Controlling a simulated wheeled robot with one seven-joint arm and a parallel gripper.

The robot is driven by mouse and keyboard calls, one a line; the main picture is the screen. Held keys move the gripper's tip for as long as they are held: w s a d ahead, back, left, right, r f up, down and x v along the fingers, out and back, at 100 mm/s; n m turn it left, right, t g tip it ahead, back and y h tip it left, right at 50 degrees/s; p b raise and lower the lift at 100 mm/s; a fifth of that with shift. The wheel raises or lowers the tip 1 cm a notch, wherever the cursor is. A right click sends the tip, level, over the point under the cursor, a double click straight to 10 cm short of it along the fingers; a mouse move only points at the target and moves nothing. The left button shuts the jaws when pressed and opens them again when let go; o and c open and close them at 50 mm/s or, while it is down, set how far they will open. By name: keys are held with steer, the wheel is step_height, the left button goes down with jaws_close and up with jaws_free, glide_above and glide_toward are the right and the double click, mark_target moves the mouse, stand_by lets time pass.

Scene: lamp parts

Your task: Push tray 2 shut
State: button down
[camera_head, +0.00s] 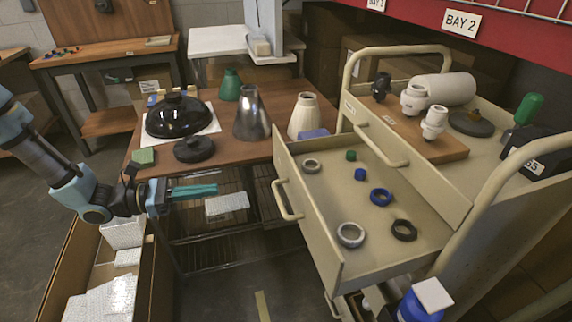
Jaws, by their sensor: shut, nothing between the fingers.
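A beige tray (325,235) is pulled well out of the beige cart, toward the left; I cannot read a number on it, so I cannot confirm that it is tray 2. Its bar handle (285,200) is on its left front panel. Inside lie several rings and small blue and green pieces. My gripper (217,188) has teal fingers shut together and empty, pointing right toward the tray front. A clear gap in the picture separates the fingertips from the handle.
Above the tray, a closed front with its own handle (380,143) is on the cart (483,187). A wooden table (225,150) with lamp shades stands behind my gripper. A cardboard box (72,262) of white packs is below my arm. A blue bottle (415,308) stands lower right.

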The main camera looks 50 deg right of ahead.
mark_target(285, 172)
steer(key=shift+n+h, duration=0.3)
steer(key=p+x, duration=0.1)
steer(key=x, duration=0.3)
steer(key=p+x, duration=0.2)
steer(key=x, duration=0.3)
steer(key=w+p+x, duration=0.1)
steer(key=p+x, duration=0.1)
steer(key=x, duration=0.3)
steer(key=shift+s+d+r, duration=0.1)
steer(key=shift+d, duration=0.5)
steer(key=shift+s+d, duration=0.35)
steer(key=shift+d, duration=0.15)
steer(key=b+x, duration=0.4)
steer(key=x, duration=1.5)
steer(key=shift+d+f+b, duration=0.15)
steer(key=shift+f+b, duration=0.05)
steer(key=shift+b, duration=0.15)
steer(key=shift+s+d, duration=0.35)
steer(key=shift+d, duration=0.1)
steer(key=shift+r, duration=0.15)
steer(key=shift+s+d+r, duration=0.1)
steer(key=shift+s+r, duration=0.05)
